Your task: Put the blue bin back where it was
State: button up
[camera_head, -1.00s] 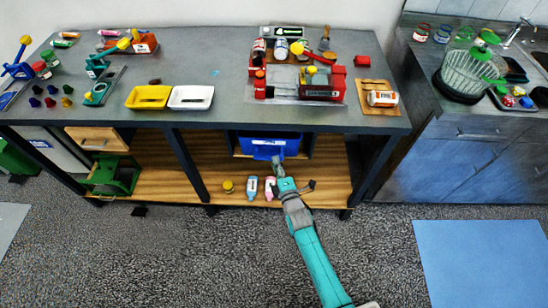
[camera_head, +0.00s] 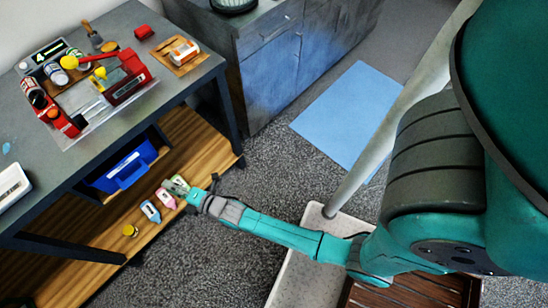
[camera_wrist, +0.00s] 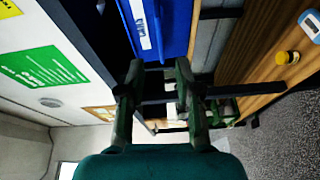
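The blue bin (camera_head: 112,174) sits in the cubby under the workbench top, its front with the handle facing out. In the wrist view the blue bin (camera_wrist: 172,12) with its white label fills the top middle, beyond my fingertips. My gripper (camera_head: 176,186) is in front of the lower shelf, to the right of the bin and apart from it in the head view. In the wrist view the two fingers of my gripper (camera_wrist: 158,78) stand apart with nothing between them. The bin's inside is mostly hidden.
A blue bottle (camera_head: 150,211), a pink bottle (camera_head: 166,198) and a yellow-capped jar (camera_head: 130,230) stand on the wooden lower shelf (camera_head: 190,140) near my gripper. The workbench leg (camera_head: 228,118) is at right. Carpet is clear in front, with a blue mat (camera_head: 350,115).

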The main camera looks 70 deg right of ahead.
jog(key=s+d+r+m+g, duration=0.15)
jog(key=s+m, duration=0.25)
jog(key=s, duration=0.8)
jog(key=s+r+m, duration=0.3)
jog(key=s+m, duration=0.2)
jog(key=s, duration=0.8)
jog(key=s+r+m+g, duration=0.1)
jog(key=s+r+m, duration=0.7)
jog(key=s+r, duration=0.6)
jog(key=shift+s+d+r+m+h, duration=0.3)
jog(key=shift+s+r, duration=0.05)
jog(key=shift+r, duration=0.1)
jog(key=shift+g, duration=0.25)
